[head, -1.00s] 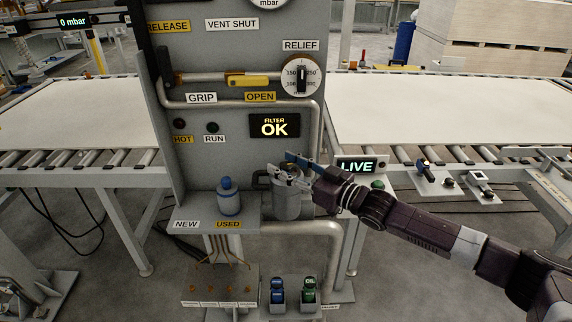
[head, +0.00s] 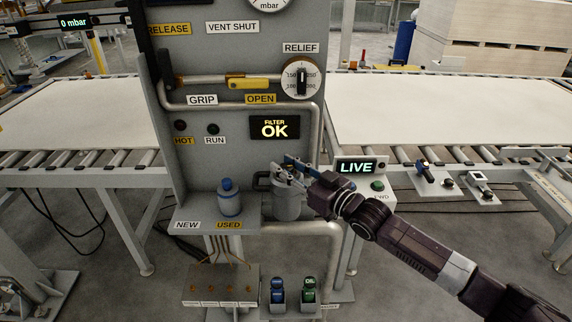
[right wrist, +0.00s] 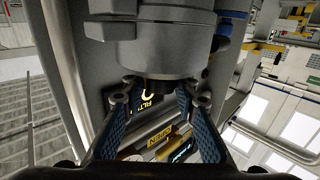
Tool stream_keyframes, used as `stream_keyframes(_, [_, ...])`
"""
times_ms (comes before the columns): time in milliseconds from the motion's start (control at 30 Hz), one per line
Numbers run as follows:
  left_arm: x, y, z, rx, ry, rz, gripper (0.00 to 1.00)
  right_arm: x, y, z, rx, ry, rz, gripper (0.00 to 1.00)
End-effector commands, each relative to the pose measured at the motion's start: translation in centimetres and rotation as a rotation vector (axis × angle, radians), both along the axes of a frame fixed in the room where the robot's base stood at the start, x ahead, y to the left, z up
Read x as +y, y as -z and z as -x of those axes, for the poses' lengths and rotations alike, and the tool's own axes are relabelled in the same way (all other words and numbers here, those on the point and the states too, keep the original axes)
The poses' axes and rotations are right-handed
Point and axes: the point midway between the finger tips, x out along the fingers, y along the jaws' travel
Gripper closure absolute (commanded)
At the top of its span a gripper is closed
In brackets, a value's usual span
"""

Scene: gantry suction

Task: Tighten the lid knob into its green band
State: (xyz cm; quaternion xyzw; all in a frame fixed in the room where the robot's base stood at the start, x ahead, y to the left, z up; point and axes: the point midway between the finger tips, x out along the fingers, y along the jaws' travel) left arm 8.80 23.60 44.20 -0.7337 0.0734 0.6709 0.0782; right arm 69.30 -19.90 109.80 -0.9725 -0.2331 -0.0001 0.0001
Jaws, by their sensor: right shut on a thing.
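The grey filter housing (head: 289,208) stands upright on the panel's shelf, with its lid at the top. My right gripper (head: 289,172) is at the lid from above right, its fingers shut on the lid knob, which the fingers mostly cover in the head view. In the right wrist view the dark knob (right wrist: 158,87) shows between the two blue-padded fingertips, against the round grey lid and housing (right wrist: 150,38). The green band and the knob's pointer cannot be made out in either view. My left gripper is not in view.
A blue-topped filter canister (head: 228,198) stands on the shelf left of the housing. The panel carries a lit FILTER OK display (head: 274,127), a yellow valve handle (head: 248,83) and a relief dial (head: 301,78). A LIVE display box (head: 357,167) stands close behind my right arm.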

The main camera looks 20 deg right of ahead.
Motion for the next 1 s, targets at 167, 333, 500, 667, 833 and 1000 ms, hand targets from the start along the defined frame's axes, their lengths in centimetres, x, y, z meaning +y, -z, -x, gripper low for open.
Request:
stream_keyframes(167, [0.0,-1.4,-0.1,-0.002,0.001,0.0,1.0,0.2,-0.2,0.1,0.005,0.074,-0.011,0.97])
stream_keyframes(333, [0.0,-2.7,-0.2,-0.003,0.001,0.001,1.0,0.2,-0.2,0.1,0.007,0.15,-0.01,0.97])
stream_keyframes(500, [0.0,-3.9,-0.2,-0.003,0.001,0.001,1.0,0.1,-0.2,0.1,0.006,0.231,-0.008,0.97])
stream_keyframes(667, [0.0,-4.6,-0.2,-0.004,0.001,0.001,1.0,0.1,-0.1,0.1,0.007,0.305,-0.007,0.97])
stream_keyframes(833, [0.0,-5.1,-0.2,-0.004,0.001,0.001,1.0,0.0,0.0,0.0,0.005,0.368,-0.004,0.97])
stream_keyframes(1000, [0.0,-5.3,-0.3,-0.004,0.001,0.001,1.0,0.0,0.1,0.0,0.004,0.411,-0.001,0.97])
